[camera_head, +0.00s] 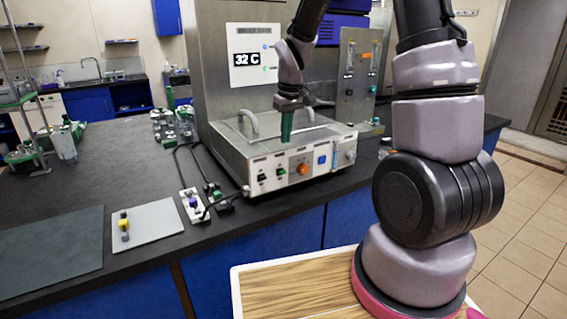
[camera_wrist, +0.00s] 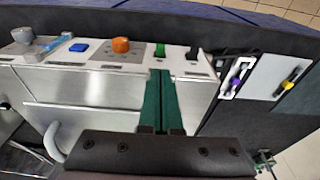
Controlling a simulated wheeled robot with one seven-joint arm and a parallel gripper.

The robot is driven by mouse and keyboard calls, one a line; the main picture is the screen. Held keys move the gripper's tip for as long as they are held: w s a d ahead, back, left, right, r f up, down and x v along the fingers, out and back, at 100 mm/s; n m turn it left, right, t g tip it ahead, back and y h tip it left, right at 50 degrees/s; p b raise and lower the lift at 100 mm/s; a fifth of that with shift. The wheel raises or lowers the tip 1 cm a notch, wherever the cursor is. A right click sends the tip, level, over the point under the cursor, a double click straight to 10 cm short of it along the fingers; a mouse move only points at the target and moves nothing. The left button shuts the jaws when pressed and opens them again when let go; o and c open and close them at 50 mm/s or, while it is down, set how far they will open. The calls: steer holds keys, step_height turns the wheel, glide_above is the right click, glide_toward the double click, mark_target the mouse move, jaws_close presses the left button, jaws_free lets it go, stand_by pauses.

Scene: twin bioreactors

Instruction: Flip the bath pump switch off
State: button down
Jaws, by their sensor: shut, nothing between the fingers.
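The steel water bath (camera_head: 243,163) stands on the dark bench, with a sloped front panel. The panel carries a black switch (camera_head: 262,177), a green switch (camera_head: 281,171), an orange knob (camera_head: 303,168) and a blue button (camera_head: 322,159). Their labels are too small to read, so I cannot tell which switch is the pump's. My gripper (camera_head: 286,140) points down above the bath lid, its green fingers shut and empty. In the wrist view the fingertips (camera_wrist: 160,72) appear just short of the green switch (camera_wrist: 160,50), with the black switch (camera_wrist: 192,53) to the right. Contact cannot be made out.
A tall steel unit with a display reading 32 C (camera_head: 247,59) stands behind the bath. Lid handles (camera_head: 248,124) rise left of my gripper. A power strip with a purple switch (camera_head: 193,202) and cables lie left of the bath. A grey plate (camera_head: 150,224) holds a yellow part.

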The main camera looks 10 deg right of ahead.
mark_target(283, 171)
steer(key=shift+f, duration=0.1)
steer(key=f, duration=0.3)
steer(key=w+f, duration=0.1)
steer(key=f, duration=0.5)
steer(key=shift+w+a+f, duration=0.25)
steer(key=shift+f, duration=0.1)
steer(key=shift+s+d+f, duration=0.15)
steer(key=shift+s+f, duration=0.15)
steer(key=shift+s, duration=0.15)
stand_by(0.4)
steer(key=shift+s+d+f, duration=0.15)
steer(key=shift+s+f, duration=0.35)
steer(key=shift+f, duration=0.05)
steer(key=shift+w, duration=0.1)
steer(key=shift+w+a+r, duration=0.2)
steer(key=shift+w+r, duration=0.2)
steer(key=shift+w, duration=0.2)
